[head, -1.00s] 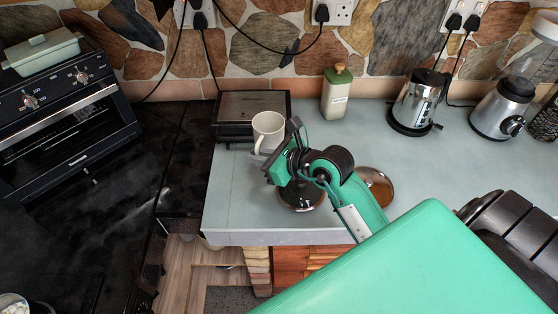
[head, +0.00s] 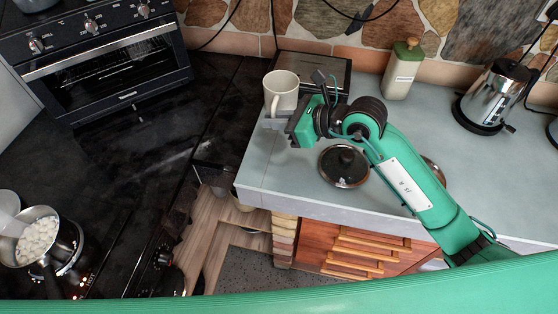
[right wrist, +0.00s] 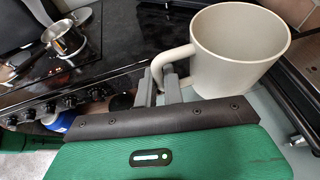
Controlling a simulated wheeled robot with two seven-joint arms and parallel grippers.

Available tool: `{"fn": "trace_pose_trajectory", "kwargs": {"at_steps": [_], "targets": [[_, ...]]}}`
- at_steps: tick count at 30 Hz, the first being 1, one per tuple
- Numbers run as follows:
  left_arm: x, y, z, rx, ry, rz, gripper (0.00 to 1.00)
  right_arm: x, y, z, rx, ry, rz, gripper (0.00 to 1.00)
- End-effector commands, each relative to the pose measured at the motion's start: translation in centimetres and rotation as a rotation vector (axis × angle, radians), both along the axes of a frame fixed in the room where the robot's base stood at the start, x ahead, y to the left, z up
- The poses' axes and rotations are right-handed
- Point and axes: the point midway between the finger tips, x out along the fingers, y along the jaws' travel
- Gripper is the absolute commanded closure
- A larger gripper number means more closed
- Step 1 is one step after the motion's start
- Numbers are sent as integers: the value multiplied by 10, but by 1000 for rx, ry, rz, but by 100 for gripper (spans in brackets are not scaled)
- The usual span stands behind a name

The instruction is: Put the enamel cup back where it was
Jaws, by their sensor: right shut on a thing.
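The cream enamel cup (head: 281,92) is upright at the left end of the grey-blue worktop, in front of a dark flat appliance. It also shows large in the right wrist view (right wrist: 238,50), with its handle toward my gripper. My right gripper (head: 272,122) is shut on the cup's handle, and its fingers also show in the right wrist view (right wrist: 160,88). I cannot tell whether the cup's base touches the worktop. My left gripper does not show.
A pan lid (head: 343,166) lies on the worktop near my right arm. A green-and-cream bottle (head: 402,70) and a kettle (head: 490,97) stand to the right. The black hob (head: 120,150) is left, with a pan of white food (head: 37,238). A gap separates hob and worktop.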

Motion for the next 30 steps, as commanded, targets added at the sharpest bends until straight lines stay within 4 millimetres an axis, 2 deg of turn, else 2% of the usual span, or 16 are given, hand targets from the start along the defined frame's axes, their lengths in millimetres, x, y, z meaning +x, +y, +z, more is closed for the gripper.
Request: {"fn": "trace_pose_trajectory", "kwargs": {"at_steps": [9,13,30], "targets": [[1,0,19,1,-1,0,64,-1,-1,-84,-3,7,-3,100],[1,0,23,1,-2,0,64,-1,-1,-115,-1,6,-3,100],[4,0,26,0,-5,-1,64,0,-1,-182,0,1,-4,100]]}}
